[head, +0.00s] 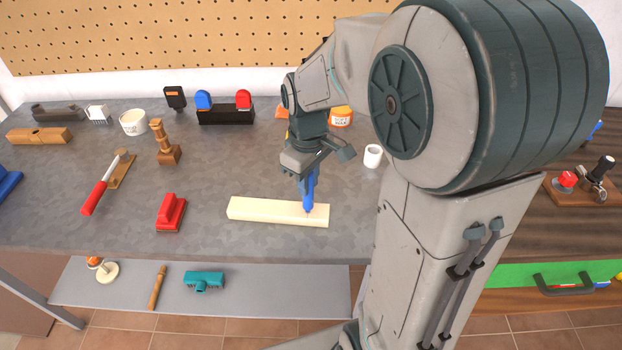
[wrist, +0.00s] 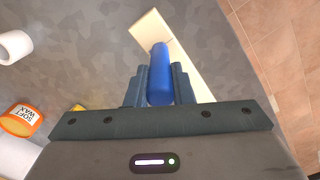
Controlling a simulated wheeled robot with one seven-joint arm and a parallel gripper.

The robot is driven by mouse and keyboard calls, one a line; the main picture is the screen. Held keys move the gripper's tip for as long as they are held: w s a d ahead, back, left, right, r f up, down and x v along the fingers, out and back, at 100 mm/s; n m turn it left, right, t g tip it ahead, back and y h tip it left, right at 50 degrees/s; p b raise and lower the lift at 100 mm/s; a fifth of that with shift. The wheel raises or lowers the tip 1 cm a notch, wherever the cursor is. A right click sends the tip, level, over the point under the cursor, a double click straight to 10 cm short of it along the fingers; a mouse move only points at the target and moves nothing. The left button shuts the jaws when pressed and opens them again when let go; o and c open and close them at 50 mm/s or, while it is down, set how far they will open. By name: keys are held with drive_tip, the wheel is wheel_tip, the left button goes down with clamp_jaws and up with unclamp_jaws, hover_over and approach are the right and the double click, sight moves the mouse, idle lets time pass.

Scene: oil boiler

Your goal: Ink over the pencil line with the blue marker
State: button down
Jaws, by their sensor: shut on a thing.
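The blue marker (head: 309,188) is upright in my gripper (head: 308,174), tip down over the right part of a pale wooden board (head: 265,211). The board lies on the grey bench near its front edge. In the wrist view the blue marker (wrist: 160,75) is between the two dark fingers of my gripper (wrist: 160,85), with the board (wrist: 185,65) beyond it. The marker's tip is at or just above the board; I cannot tell if it touches. No pencil line can be made out.
A red block-like tool (head: 171,212) stands left of the board. A holder (head: 226,113) with a blue and a red cap is behind. A white roll (head: 373,156) and an orange wax tin (head: 341,117) stand behind the board. Bench around the board is clear.

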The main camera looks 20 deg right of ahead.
drive_tip(key=shift+w+a, duration=0.2)
drive_tip(key=shift+a, duration=0.35)
drive_tip(key=shift+s+d, duration=0.25)
drive_tip(key=shift+d, duration=0.3)
idle(0.6)
drive_tip(key=shift+s+a+f, duration=0.1)
drive_tip(key=shift+s+a, duration=0.15)
drive_tip(key=shift+s, duration=0.45)
drive_tip(key=shift+a, duration=0.1)
